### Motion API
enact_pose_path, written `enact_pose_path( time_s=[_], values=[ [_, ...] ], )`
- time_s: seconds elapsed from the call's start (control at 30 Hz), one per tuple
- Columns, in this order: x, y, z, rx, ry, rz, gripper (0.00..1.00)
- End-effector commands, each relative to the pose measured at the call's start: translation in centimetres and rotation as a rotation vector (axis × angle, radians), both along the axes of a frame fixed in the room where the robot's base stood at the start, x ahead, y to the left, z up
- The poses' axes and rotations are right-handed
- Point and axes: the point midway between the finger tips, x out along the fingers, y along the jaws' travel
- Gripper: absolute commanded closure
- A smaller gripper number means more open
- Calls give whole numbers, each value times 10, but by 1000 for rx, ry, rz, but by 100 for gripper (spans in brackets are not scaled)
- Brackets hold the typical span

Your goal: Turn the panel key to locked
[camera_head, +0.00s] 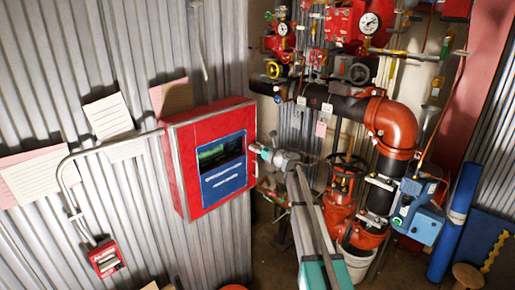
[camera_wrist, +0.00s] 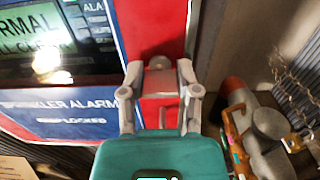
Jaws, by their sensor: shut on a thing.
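The red alarm panel (camera_head: 180,160) hangs on the corrugated wall, with a dark display and a blue label reading "SPRINKLER ALARM" and "KEEP LOCKED" (camera_wrist: 70,115). The lit screen (camera_wrist: 30,32) shows "NORMAL". My gripper (camera_head: 261,151) is at the panel's right edge. In the wrist view my gripper (camera_wrist: 159,75) has its fingers on either side of a small grey key part (camera_wrist: 160,62) on the panel's red right margin and is shut on it. The fingers hide most of the key, so its turn angle cannot be read.
To the right stand red and black riser pipes (camera_head: 392,125) with gauges, valves and a red handwheel valve (camera_head: 345,185). A blue box (camera_head: 418,210) is further right. A bent grey conduit (camera_head: 75,155) runs left of the panel to a small red alarm box (camera_head: 106,258). Papers hang on the wall.

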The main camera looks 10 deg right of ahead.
Motion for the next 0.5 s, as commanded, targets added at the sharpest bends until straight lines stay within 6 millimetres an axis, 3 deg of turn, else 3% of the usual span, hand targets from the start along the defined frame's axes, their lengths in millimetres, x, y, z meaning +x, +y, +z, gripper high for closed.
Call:
enact_pose_path(
  time_s=[0.5],
  values=[
    [2, 1, 1, -144, -106, -7, 100]
  ],
)
